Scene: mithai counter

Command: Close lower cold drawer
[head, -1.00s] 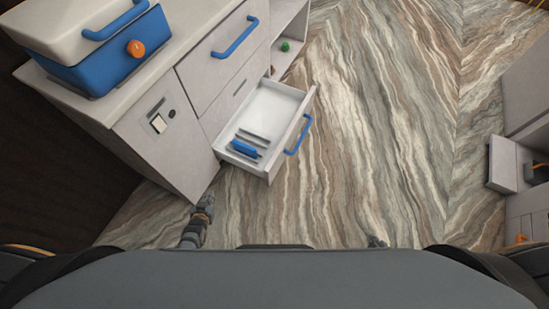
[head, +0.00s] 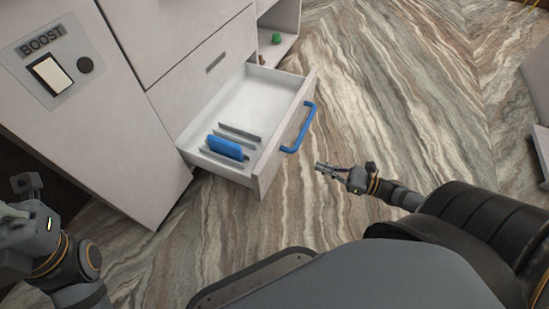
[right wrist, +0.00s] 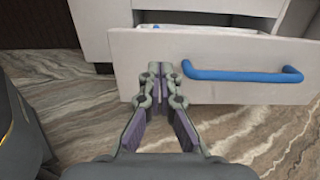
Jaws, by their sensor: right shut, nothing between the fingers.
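The lower cold drawer (head: 268,150) is pulled out of the pale cabinet, its white inside showing. A blue bar handle (head: 300,128) is on its front. In the right wrist view the drawer front (right wrist: 215,50) fills the upper part, with the handle (right wrist: 243,76) at right. My right gripper (head: 320,167) is shut and empty, in front of the drawer and apart from the handle in the head view. In the right wrist view its fingertips (right wrist: 162,70) overlap the drawer front left of the handle; contact cannot be told. My left gripper (head: 26,183) is at the left edge, its fingers unclear.
A blue block (head: 226,147) and grey dividers lie in the drawer. A closed upper drawer front (head: 170,35) is above it. A BOOST switch panel (head: 52,70) is on the cabinet's left part. A shelf with a green item (head: 276,39) is behind. Marbled floor right of the drawer is free.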

